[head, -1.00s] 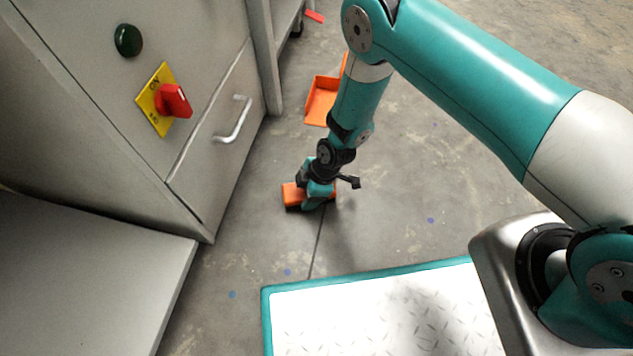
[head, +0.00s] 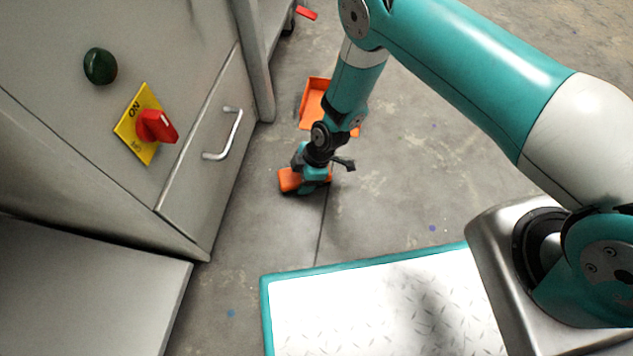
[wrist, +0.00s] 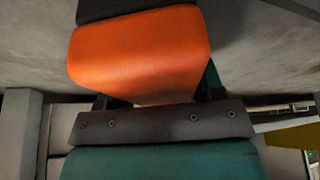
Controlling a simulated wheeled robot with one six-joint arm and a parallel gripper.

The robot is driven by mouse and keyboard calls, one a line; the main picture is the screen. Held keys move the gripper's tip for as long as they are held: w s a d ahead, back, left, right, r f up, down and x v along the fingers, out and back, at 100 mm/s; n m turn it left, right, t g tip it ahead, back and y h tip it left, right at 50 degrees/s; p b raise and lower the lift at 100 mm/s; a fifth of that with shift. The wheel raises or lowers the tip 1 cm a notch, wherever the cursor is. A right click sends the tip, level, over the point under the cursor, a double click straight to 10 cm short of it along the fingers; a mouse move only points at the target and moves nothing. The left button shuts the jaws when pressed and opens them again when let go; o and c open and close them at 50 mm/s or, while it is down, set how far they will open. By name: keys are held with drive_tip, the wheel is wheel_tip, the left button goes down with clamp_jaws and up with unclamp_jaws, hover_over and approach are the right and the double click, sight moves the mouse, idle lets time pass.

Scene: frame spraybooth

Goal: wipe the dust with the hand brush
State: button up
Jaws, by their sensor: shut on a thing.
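The hand brush (head: 289,180) is an orange block low over the grey floor, beside the cabinet. My gripper (head: 314,174) is shut on it from above. The brush also shows large in the wrist view (wrist: 140,50), between the fingers of my gripper (wrist: 155,98), with a dark strip along its far edge. Its underside is hidden, so I cannot tell whether it touches the floor. Small blue-purple specks (head: 231,313) lie on the floor, one more at the right (head: 432,228). Pale patches also mark the floor; I cannot tell which marks are dust.
An orange open tray (head: 313,100), like a dustpan, lies behind my arm. A grey cabinet (head: 190,60) with a handle (head: 234,130) and a red knob (head: 156,126) stands at left. A red-orange piece (head: 306,12) lies farther back. Floor to the right is clear.

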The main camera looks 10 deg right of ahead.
drive_tip(key=shift+w+d, duration=0.15)
drive_tip(key=shift+w, duration=0.25)
drive_tip(key=shift+w+r+p, duration=0.2)
drive_tip(key=shift+r+p, duration=0.15)
drive_tip(key=shift+a+r+p, duration=0.2)
drive_tip(key=shift+r+p, duration=0.25)
drive_tip(key=shift+r, duration=0.55)
drive_tip(key=shift+d+r+p, duration=0.25)
drive_tip(key=shift+r+p, duration=2.2)
drive_tip(key=shift+r, duration=0.3)
